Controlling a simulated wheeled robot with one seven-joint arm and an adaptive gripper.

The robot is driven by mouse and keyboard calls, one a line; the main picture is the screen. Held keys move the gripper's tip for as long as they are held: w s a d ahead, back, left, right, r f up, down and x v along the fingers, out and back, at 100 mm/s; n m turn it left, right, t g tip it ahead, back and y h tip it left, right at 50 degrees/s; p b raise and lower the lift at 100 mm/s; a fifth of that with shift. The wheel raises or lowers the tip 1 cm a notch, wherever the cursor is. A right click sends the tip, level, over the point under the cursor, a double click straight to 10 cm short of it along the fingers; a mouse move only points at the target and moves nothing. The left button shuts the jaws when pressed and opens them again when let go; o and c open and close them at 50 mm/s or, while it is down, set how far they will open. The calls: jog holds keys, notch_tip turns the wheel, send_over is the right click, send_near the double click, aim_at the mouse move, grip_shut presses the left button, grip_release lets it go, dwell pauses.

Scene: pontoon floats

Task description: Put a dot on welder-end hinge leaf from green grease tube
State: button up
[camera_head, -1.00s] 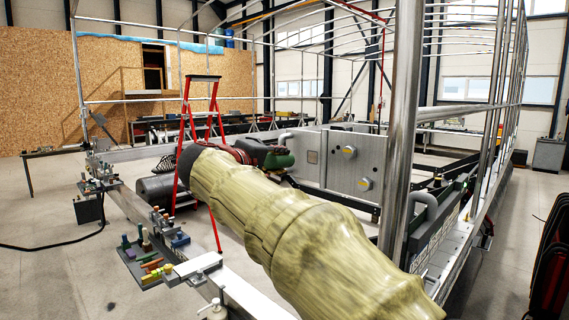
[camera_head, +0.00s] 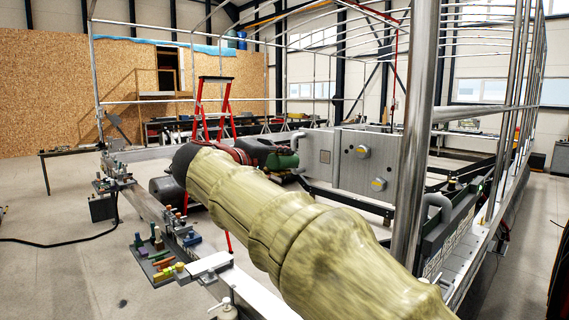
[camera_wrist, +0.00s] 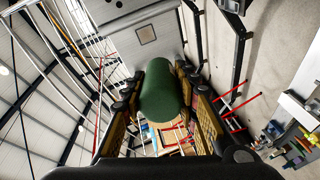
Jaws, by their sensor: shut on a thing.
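The green grease tube (camera_wrist: 164,92) fills the middle of the wrist view. In the head view, the green tube (camera_head: 283,160) shows just past my gripper (camera_head: 262,152), at the far end of my pale-sleeved arm. The tube is held in the air, apart from any surface that I can see. I cannot make out which part is the welder-end hinge leaf.
A red ladder (camera_head: 202,107) is behind my arm. A steel post (camera_head: 414,130) rises at right.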

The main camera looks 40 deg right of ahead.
aim_at(298, 160)
jog(key=shift+d, duration=0.1)
dwell(0.3)
jog(key=d, duration=0.7)
jog(key=shift+w+b, duration=0.3)
jog(key=shift+w, duration=0.1)
jog(key=shift+w+d, duration=0.15)
jog(key=shift+d, duration=0.7)
dwell(0.7)
jog(key=shift+s+b, duration=1.3)
jog(key=shift+s, duration=0.75)
jog(key=shift+w+p, duration=0.3)
jog(key=shift+w, duration=1.8)
jog(key=shift+s+a+b, duration=0.15)
jog(key=shift+a+b, duration=0.15)
jog(key=shift+a, duration=0.7)
jog(key=shift+s+a+b, duration=0.2)
jog(key=shift+a+b, duration=0.05)
jog(key=shift+a, duration=0.7)
jog(key=shift+s+a+b, duration=0.15)
jog(key=shift+a+b, duration=0.15)
jog(key=shift+a, duration=0.7)
jog(key=shift+a, duration=0.1)
